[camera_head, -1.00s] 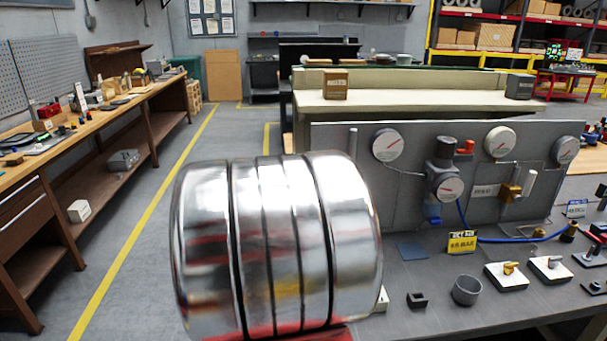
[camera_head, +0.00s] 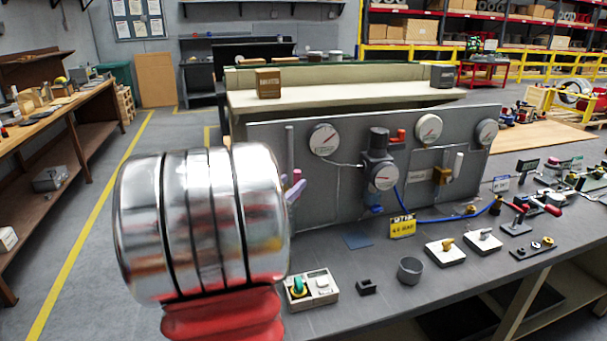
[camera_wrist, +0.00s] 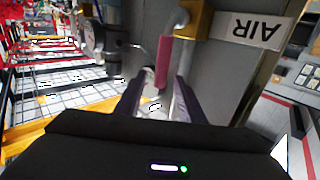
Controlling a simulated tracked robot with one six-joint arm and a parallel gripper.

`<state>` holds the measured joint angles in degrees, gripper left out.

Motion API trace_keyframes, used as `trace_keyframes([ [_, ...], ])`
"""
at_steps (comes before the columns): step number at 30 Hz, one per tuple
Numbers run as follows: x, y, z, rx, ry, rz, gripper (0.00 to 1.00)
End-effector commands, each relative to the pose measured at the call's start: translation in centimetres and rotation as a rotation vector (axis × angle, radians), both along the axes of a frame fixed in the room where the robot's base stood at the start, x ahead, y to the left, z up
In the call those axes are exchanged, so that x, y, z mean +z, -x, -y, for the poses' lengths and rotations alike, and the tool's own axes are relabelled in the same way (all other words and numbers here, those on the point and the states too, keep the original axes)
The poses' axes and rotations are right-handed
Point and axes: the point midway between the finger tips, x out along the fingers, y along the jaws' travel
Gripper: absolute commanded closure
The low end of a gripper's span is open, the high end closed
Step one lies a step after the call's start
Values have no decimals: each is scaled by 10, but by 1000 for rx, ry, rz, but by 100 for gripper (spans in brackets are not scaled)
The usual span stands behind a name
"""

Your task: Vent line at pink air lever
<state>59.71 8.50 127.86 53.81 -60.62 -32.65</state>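The pink lever (camera_wrist: 163,62) stands upright in the wrist view, joined at its top by a grey bent rod to a brass valve body (camera_wrist: 194,18). An upside-down white AIR label (camera_wrist: 257,30) is to its right. My gripper (camera_wrist: 158,84) is open, its two dark purplish fingers on either side of the lever's lower end. A gap shows on the left; contact on the right cannot be told. In the head view, my silver and red arm hides most of this area, and small pink and purple pieces (camera_head: 294,189) show at its right edge; which part they are is unclear.
The grey panel (camera_head: 340,195) carries gauges (camera_head: 323,139), a second brass valve (camera_head: 441,175) and a blue hose (camera_head: 440,219).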

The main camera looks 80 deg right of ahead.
Motion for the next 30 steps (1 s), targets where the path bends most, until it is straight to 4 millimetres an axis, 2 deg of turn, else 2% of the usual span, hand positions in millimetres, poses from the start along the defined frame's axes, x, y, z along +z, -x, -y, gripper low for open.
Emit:
trace_keyframes([
  [9, -1, 13, 49, -2, 0, 0, 65],
  [15, 0, 18, 73, 0, 0, 0, 65],
  [20, 0, 20, 81, 0, 0, 0, 65],
  [28, 0, 20, 81, 1, 0, 0, 65],
  [30, 0, 20, 81, 1, 0, 0, 70],
])
